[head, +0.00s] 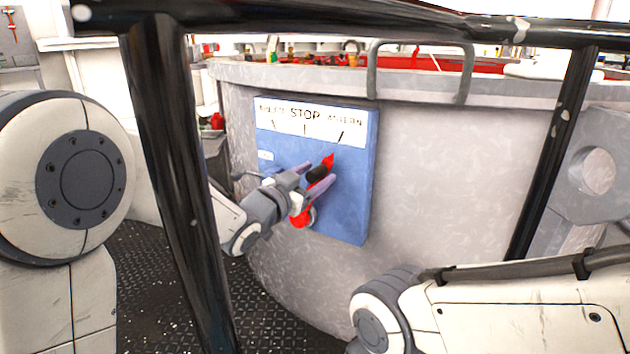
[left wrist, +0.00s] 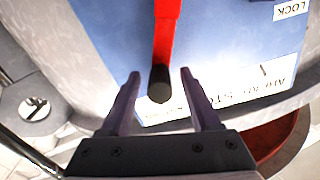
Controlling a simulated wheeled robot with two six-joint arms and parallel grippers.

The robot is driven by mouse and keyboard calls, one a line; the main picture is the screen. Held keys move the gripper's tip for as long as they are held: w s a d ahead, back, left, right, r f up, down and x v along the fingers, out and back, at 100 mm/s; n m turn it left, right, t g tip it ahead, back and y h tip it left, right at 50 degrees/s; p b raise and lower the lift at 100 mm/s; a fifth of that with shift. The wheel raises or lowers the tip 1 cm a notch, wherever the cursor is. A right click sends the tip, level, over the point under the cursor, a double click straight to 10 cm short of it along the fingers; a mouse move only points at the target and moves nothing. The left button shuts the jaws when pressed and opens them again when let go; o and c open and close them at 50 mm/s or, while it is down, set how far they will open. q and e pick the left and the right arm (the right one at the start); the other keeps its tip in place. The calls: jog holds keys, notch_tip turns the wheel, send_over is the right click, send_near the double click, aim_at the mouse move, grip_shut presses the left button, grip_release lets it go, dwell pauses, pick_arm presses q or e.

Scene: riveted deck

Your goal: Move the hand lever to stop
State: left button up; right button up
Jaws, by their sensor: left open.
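The red hand lever (head: 328,160) with a black grip (head: 317,173) is on a blue panel (head: 350,200). It leans up and to the right, toward the right-hand mark on the white label plate (head: 305,122). STOP is at the middle mark of that plate. My left gripper (head: 312,174) is open, with its fingers on either side of the black grip. In the left wrist view the black grip (left wrist: 160,84) lies between the open fingertips (left wrist: 159,74), with gaps on both sides. My right gripper is out of view.
Black rails (head: 170,180) cross in front, at left, top and right (head: 553,150). The panel sits on a large grey curved housing (head: 450,170) with a handle loop (head: 420,70) on top. A small LOCK label (left wrist: 290,10) is on the panel.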

pick_arm(q)
jog(key=shift+w, duration=0.1)
grip_shut()
jog(key=shift+d, duration=0.1)
dwell(1.3)
